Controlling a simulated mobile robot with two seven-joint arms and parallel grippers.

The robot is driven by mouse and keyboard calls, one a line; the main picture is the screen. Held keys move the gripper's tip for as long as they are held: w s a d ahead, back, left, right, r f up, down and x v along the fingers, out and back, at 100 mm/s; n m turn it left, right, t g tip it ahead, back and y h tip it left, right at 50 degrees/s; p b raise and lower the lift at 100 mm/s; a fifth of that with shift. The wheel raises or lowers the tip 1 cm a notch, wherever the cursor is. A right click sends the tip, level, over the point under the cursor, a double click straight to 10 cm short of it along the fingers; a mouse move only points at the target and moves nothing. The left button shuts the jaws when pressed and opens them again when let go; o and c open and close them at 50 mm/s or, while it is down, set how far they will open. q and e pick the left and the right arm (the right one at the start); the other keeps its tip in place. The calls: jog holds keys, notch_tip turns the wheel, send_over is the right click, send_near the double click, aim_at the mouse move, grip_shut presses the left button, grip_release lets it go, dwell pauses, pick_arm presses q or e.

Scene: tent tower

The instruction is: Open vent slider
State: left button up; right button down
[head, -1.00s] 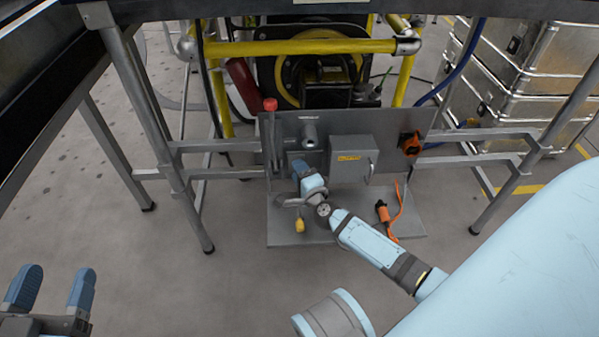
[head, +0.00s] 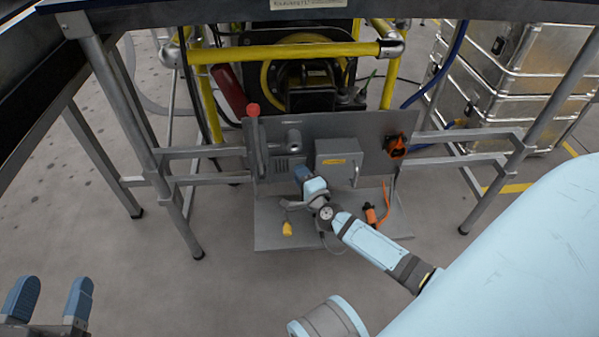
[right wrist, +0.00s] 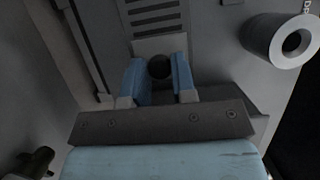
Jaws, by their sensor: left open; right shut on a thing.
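The vent (head: 282,165) is a slotted patch low on the grey upright panel, left of the grey box. In the right wrist view its dark slats (right wrist: 150,14) show, with a light slider plate (right wrist: 160,45) directly below them. A dark round knob (right wrist: 160,67) stands on the plate. My right gripper (head: 302,173) is at the panel beside the vent. In the right wrist view its blue fingers (right wrist: 160,78) are on both sides of the knob, shut on it. The fingers partly hide the plate. My left gripper (head: 50,298) is open and empty at the lower left, far from the panel.
An orange connector (head: 371,214) and a yellow plug (head: 287,228) are near the base plate (head: 275,240). Table legs (head: 165,190) flank the panel.

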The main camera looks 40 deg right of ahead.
jog(key=c, duration=0.9)
grip_release()
jog(key=shift+c, duration=0.2)
pick_arm(q)
jog(key=s+n+p, duration=0.1)
jog(key=p, duration=0.1)
jog(key=d+n+g+p, duration=0.1)
jog(key=shift+s+f+n+y+p, duration=0.3)
jog(key=shift+s+f+p, duration=0.05)
jog(key=shift+s, duration=0.05)
pick_arm(e)
jog(key=s+a, duration=0.2)
jog(key=s, duration=1.1)
jog(key=shift+s+a, duration=0.15)
jog(key=shift+s, duration=0.2)
pick_arm(q)
jog(key=shift+w, duration=0.1)
